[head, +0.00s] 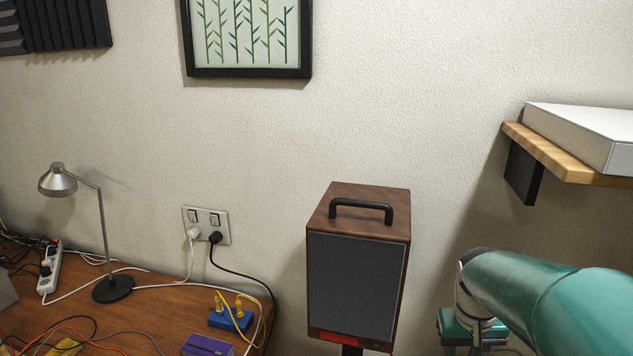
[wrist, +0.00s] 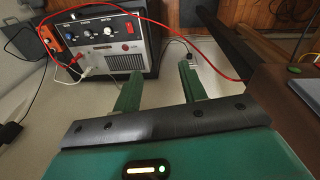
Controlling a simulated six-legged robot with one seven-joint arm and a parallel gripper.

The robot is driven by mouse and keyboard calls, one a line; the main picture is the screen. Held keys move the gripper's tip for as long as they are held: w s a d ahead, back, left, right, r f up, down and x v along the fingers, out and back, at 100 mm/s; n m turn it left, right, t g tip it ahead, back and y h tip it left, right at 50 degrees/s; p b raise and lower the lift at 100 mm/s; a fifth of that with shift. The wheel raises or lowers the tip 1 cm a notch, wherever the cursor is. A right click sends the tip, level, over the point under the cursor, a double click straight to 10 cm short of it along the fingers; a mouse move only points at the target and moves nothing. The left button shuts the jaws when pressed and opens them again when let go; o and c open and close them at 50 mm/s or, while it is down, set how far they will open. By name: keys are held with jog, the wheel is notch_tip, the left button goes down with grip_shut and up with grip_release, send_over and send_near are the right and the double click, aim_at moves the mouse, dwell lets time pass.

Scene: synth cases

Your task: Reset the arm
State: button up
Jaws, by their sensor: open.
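My gripper (wrist: 160,80) shows in the wrist view with its two green fingers spread apart. Nothing is between the fingers. They point toward a pale surface and a dark instrument box with knobs, which stands beyond them. In the head view my teal arm (head: 545,300) reaches in from the lower right corner. It is in front of the wall, to the right of the wooden speaker box. The gripper's fingers cannot be made out in the head view.
A wooden speaker box (head: 352,280) with a black handle stands at center. A wall shelf (head: 560,160) holding a white box is above my arm. A desk lamp (head: 100,230), cables and a power strip (head: 48,270) crowd the left desk. A red cable (wrist: 205,38) crosses beyond my fingers near the instrument box (wrist: 105,38).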

jog(key=s+a+r+n+t, duration=0.1)
jog(key=s+a+r+t, duration=0.1)
jog(key=s+a+r, duration=0.2)
jog(key=s+a+r+t+y, duration=0.1)
jog(key=s+a+r+t, duration=0.1)
jog(key=s+a, duration=0.5)
jog(key=shift+s+a+r+n+t, duration=0.4)
jog(key=shift+a+r, duration=0.45)
jog(key=shift+a, duration=0.15)
jog(key=shift+c, duration=0.6)
jog(key=shift+a, duration=0.15)
